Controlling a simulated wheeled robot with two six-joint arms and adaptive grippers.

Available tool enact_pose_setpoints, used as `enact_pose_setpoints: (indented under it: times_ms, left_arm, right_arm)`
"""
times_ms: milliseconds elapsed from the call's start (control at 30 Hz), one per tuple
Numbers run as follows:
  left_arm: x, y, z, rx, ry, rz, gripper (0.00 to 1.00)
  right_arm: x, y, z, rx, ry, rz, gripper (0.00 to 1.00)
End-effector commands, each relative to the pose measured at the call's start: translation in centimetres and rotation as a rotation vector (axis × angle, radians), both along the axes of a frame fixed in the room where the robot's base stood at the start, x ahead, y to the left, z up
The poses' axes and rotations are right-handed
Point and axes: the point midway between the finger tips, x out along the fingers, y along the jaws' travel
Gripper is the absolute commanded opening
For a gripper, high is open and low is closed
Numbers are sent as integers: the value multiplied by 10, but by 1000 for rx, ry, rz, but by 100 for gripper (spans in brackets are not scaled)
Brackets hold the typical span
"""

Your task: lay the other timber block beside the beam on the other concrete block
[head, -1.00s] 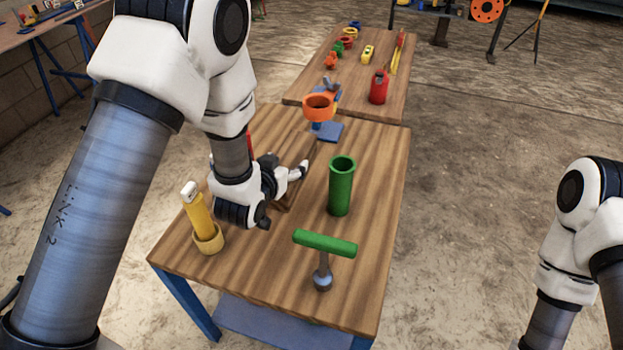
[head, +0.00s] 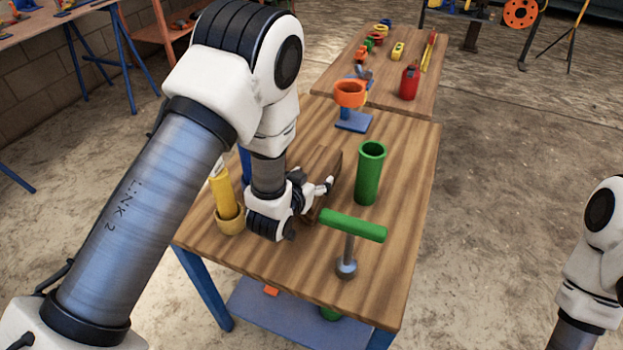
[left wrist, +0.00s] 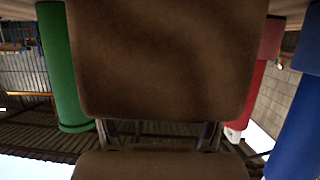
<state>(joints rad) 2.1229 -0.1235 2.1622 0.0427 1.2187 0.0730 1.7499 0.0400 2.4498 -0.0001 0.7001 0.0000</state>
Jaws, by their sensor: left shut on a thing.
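My left gripper (head: 322,188) is low over the near wooden table, left of a green tube. It is shut on a brown timber block (head: 326,162), partly hidden by the gripper in the head view. In the left wrist view the block (left wrist: 160,60) fills the upper middle, with the finger parts below it. A second brown surface (left wrist: 160,166) shows at the bottom edge there; I cannot tell what it belongs to. I cannot make out the beam or the concrete blocks. My right arm shows at the right edge, its gripper out of frame.
The green tube (head: 370,175), a green T-handled tool (head: 352,228), a yellow-handled thing in a round holder (head: 230,222) and an orange ring on a blue stand (head: 350,95) surround the gripper. A farther table holds a red can (head: 409,82). Floor right of the tables is clear.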

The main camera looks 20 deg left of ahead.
Motion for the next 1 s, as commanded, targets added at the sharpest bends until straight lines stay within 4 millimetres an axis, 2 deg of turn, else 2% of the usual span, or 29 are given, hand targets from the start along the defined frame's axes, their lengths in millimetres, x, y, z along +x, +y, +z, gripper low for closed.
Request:
enact_pose_setpoints:
  times_ms: [167, 200, 233, 667, 767, 1000]
  left_arm:
    - [0, 0, -3, 0, -3, 0, 9]
    - [0, 0, -3, 0, 0, 0, 87]
    - [0, 0, -3, 0, 0, 0, 97]
    - [-2, 0, 3, 1, 0, 0, 98]
    - [-17, 0, 9, 1, 1, -2, 98]
    - [-78, 3, 33, 3, 4, -1, 98]
  right_arm:
    - [0, 0, -3, 0, 0, 0, 40]
    - [0, 0, -2, 0, 0, 0, 40]
    - [0, 0, -2, 0, 0, 0, 40]
    - [0, 0, 1, 0, 0, 0, 40]
    - [0, 0, 3, 0, 0, 0, 40]
    - [0, 0, 8, 0, 0, 0, 40]
